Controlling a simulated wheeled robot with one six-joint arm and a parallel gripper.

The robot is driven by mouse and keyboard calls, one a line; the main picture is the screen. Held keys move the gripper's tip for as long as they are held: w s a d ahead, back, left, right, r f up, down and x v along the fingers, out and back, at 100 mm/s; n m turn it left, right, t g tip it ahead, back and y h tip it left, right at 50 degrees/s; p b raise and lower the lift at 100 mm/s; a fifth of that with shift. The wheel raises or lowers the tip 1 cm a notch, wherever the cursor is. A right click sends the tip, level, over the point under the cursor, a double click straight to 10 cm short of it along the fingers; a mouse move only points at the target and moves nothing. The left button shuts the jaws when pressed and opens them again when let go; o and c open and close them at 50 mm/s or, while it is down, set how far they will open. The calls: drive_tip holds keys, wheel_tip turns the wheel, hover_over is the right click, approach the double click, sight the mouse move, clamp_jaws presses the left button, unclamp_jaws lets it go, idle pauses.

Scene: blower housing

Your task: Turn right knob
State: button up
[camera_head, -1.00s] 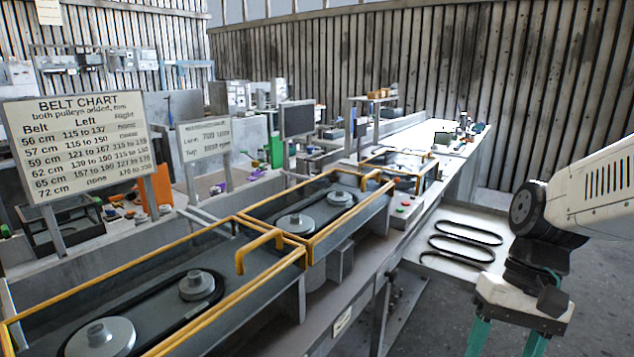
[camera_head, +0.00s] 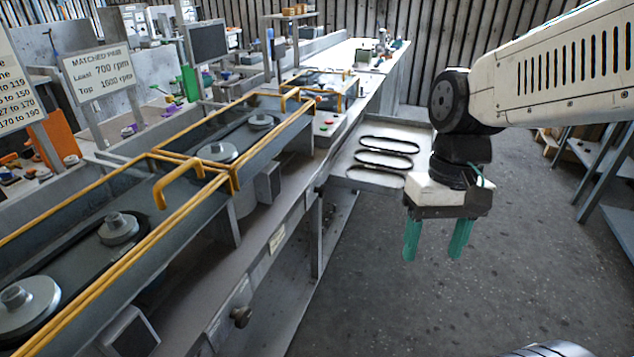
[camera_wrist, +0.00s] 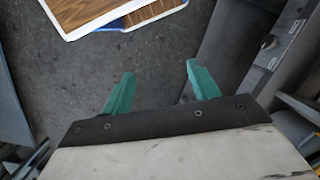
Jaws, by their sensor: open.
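A dark round knob (camera_head: 241,317) sticks out from the bench's front face, low in the head view. Further right along that face, past a pale label (camera_head: 276,238), is a small dark fitting (camera_head: 314,197), too small to tell if it is a knob. In the wrist view one dark knob (camera_wrist: 268,42) shows on a grey panel at upper right; I cannot tell which it is. My gripper (camera_head: 436,246) is open and empty, fingers down over the floor, right of the bench and apart from the knobs. Its green fingers also show in the wrist view (camera_wrist: 160,85).
Yellow-railed belt stations (camera_head: 180,190) with pulleys run along the bench. A tray (camera_head: 352,178) with black belts juts out behind my gripper. A grey shelf rack (camera_head: 590,170) stands at right. The floor (camera_head: 400,310) between is clear.

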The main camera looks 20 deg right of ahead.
drive_tip(key=w+a+f+m+g+y, duration=0.1)
drive_tip(key=w+a+f+m+y, duration=0.1)
drive_tip(key=w+f+m+y, duration=0.3)
drive_tip(key=w+a+f+m+g+y, duration=0.15)
drive_tip(key=w+f, duration=0.25)
drive_tip(key=w, duration=0.4)
drive_tip(key=m+t+y, duration=0.7)
drive_tip(key=m+t, duration=0.8)
drive_tip(key=m, duration=0.5)
approach(325, 192)
drive_tip(key=a, duration=0.2)
drive_tip(key=x, duration=0.8)
drive_tip(key=shift+w+d+r, duration=0.2)
drive_tip(key=shift+w+d, duration=0.05)
drive_tip(key=shift+w, duration=0.05)
drive_tip(key=c, duration=1)
